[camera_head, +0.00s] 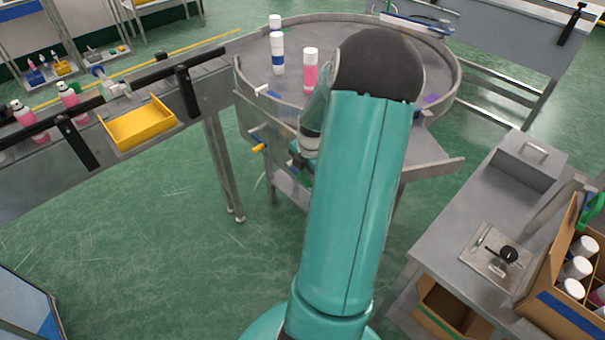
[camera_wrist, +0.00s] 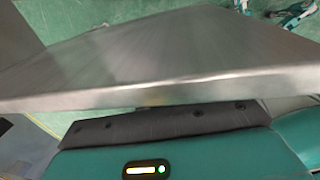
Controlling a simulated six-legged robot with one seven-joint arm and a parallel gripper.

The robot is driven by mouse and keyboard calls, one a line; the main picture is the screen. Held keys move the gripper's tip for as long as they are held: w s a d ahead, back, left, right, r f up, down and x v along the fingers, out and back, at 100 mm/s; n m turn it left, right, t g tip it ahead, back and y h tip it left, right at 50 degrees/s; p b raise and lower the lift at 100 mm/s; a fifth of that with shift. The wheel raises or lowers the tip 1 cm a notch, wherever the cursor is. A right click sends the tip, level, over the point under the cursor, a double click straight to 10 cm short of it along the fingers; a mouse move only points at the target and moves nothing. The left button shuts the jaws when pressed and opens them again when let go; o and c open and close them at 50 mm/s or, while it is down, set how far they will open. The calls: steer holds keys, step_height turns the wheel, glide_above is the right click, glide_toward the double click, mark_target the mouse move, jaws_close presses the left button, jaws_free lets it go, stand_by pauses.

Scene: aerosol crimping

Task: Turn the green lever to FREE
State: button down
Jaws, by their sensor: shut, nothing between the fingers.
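The round steel turntable (camera_head: 262,98) stands ahead with small handles on its near side. A yellow-tipped handle (camera_head: 258,148) sticks out to the left, with a blue one (camera_head: 254,137) just above it and a white one (camera_head: 262,91) higher up. I cannot clearly make out the green lever or any FREE marking; my arm covers much of the near side. My gripper (camera_head: 298,160) is shut and empty at the table's near side, mostly hidden behind my arm. The wrist view shows a bare steel plate edge (camera_wrist: 170,85) close up, with no lever recognisable.
White and pink bottles, including a pink one (camera_head: 310,70), stand on the turntable. A conveyor with a yellow bin (camera_head: 139,125) is at left. A steel bench (camera_head: 455,215) with an open carton (camera_head: 540,305) is at right. The green floor between is clear.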

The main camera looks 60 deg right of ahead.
steer(key=shift+s+a, duration=0.1)
steer(key=shift+f, duration=0.2)
steer(key=shift+s+f, duration=0.1)
steer(key=shift+f, duration=0.15)
steer(key=shift+d+f, duration=0.2)
steer(key=shift+f, duration=1.3)
